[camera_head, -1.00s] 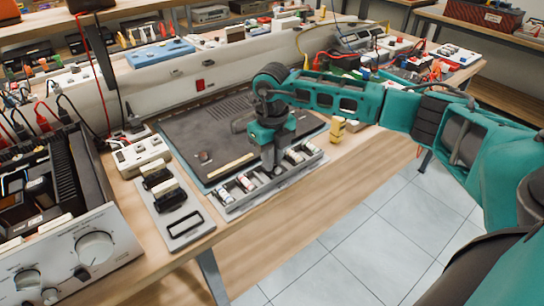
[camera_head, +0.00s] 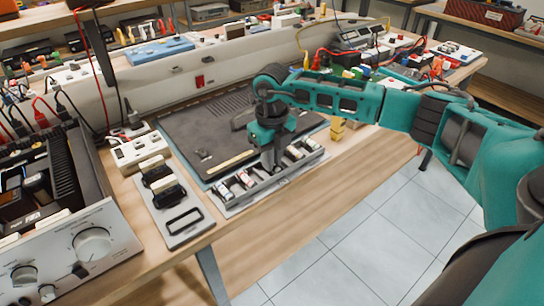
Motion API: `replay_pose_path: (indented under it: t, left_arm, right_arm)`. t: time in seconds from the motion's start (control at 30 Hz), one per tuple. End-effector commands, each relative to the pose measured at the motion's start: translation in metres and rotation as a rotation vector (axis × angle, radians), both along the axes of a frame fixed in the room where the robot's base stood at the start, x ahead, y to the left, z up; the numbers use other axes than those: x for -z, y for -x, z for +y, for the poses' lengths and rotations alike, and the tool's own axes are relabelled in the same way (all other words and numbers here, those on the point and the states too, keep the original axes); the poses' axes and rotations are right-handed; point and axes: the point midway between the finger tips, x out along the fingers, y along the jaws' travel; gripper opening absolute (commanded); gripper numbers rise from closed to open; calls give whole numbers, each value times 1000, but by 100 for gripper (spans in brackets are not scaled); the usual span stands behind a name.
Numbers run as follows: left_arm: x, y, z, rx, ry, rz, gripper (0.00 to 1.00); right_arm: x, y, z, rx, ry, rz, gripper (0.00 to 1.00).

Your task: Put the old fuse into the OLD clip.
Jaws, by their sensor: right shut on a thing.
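My right gripper (camera_head: 270,164) points down over the middle of a long grey tray (camera_head: 236,206) on the bench. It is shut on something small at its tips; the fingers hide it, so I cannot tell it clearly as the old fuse. Pale cylinders with coloured bands lie in the tray on both sides of the gripper, at the left (camera_head: 244,178) and the right (camera_head: 294,152). No label for the OLD clip is readable, so I cannot tell which place it is. My left gripper is not in view.
A grey plate (camera_head: 185,238) with black-and-cream blocks (camera_head: 164,185) stands left of the tray. An open hi-fi unit (camera_head: 92,244) is at the far left. A dark mat (camera_head: 190,130) lies behind the tray, with a yellow object (camera_head: 338,129) at its right. Bare bench lies in front.

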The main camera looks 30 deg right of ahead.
Motion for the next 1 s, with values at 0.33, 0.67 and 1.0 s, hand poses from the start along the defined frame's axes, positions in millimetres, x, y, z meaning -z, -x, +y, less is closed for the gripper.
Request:
replay_pose_path:
  t: [0.33, 0.67, 1.0]
  left_arm:
    - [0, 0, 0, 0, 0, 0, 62]
    - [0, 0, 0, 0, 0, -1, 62]
    - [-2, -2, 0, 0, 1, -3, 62]
  right_arm:
    - [1, 0, 0, 0, 0, 0, 19]
    - [1, 0, 0, 0, 0, 0, 45]
    - [-13, -1, 0, 0, -1, -3, 45]
